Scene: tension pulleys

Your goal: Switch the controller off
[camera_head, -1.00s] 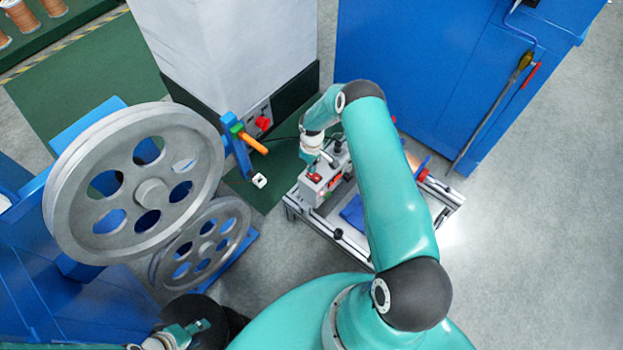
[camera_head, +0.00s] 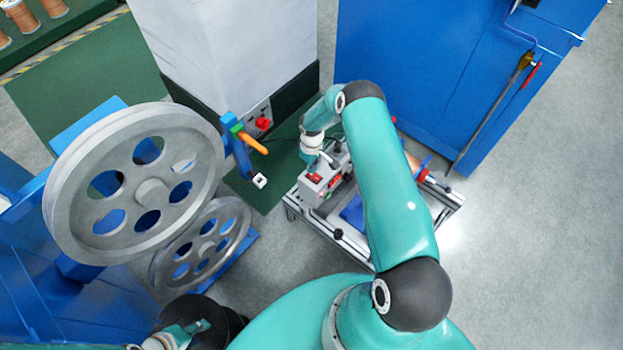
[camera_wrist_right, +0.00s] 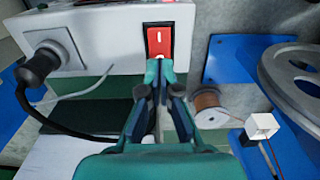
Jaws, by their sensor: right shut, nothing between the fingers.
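The controller (camera_head: 318,190) is a light grey box on the small metal-framed bench. In the right wrist view the controller (camera_wrist_right: 105,38) fills the top left, with a red rocker switch (camera_wrist_right: 159,41) on its face. My right gripper (camera_wrist_right: 160,66) is shut and empty, its fingertips at the lower edge of the red switch; I cannot tell whether they touch it. In the head view my right gripper (camera_head: 312,165) is over the controller, partly hidden by its own arm. My left gripper (camera_head: 190,329) is at the bottom left, away from the controller, its fingers too small to read.
A black plug and cable (camera_wrist_right: 38,66) sit on the controller's left side. Large grey pulleys (camera_head: 140,185) stand on the left. A blue cabinet (camera_head: 440,75) stands behind the bench (camera_head: 345,243). An orange handle (camera_head: 252,143) sticks out near the grey machine. The right floor is clear.

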